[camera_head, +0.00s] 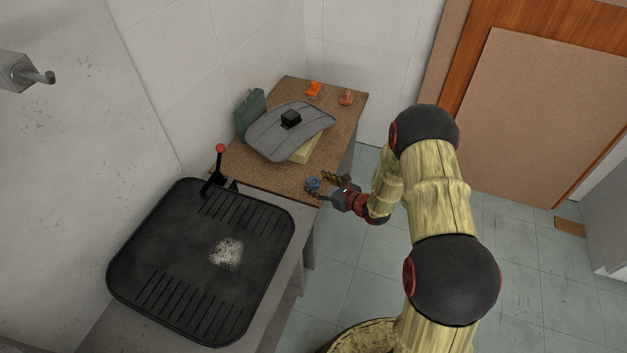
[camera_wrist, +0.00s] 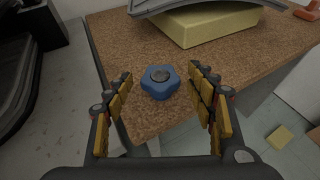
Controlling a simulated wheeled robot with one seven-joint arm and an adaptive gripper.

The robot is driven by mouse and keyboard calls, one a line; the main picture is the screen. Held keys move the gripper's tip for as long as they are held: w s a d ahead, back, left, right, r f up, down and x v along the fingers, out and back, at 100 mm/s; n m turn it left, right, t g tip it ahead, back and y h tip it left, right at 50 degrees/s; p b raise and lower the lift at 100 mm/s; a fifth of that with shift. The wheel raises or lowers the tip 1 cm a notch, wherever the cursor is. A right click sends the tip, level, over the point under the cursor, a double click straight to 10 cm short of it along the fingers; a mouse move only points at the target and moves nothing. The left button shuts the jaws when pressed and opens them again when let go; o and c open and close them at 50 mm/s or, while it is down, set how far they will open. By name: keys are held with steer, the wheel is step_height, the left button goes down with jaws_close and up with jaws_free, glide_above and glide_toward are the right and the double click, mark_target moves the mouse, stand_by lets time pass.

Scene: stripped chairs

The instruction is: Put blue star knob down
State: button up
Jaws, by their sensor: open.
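The blue star knob (camera_wrist: 160,81) sits on the brown speckled tabletop near its front corner, with a grey disc at its centre. It also shows small in the head view (camera_head: 312,183). My gripper (camera_wrist: 162,92) is open, with its yellow-padded fingers on either side of the knob. In the wrist view, gaps show between the knob and both fingers. In the head view my gripper (camera_head: 325,187) reaches in over the table's right edge from the right. Whether the knob's underside rests fully flat is hidden.
The brown table (camera_head: 262,178) holds a grey lid-like panel (camera_head: 272,138) over a yellow block (camera_head: 305,150), a green case (camera_head: 248,110) and orange items (camera_head: 314,88). A black ribbed grill plate (camera_head: 190,262) with a red-tipped lever (camera_head: 220,149) stands in front. Walls close the left and back.

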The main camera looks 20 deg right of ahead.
steer(key=p+v, duration=0.2)
steer(key=v, duration=0.6)
steer(key=s+a+r+n+g+y, duration=0.1)
steer(key=s+a+r+n+g, duration=0.3)
steer(key=r, duration=0.4)
steer(key=s+a+r+n+g+y, duration=0.1)
steer(key=s+a+r+n+y, duration=0.1)
steer(key=s+a+r+n, duration=0.35)
steer(key=s+a+r+n+g+y, duration=0.1)
steer(key=s+a+r+n+g, duration=0.15)
steer(key=a+r+n, duration=0.55)
steer(key=s+d+r+n+g+h, duration=0.25)
steer(key=s+r+n, duration=0.4)
steer(key=s, duration=0.35)
steer(key=s+d+r+n+t+h, duration=0.3)
steer(key=s+d+r+n+h, duration=0.3)
steer(key=s+d, duration=0.3)
steer(key=shift+d+r+n+t+h, duration=0.3)
steer(key=shift+r+h, duration=0.45)
steer(key=shift+r, duration=0.1)
steer(key=shift+s, duration=0.1)
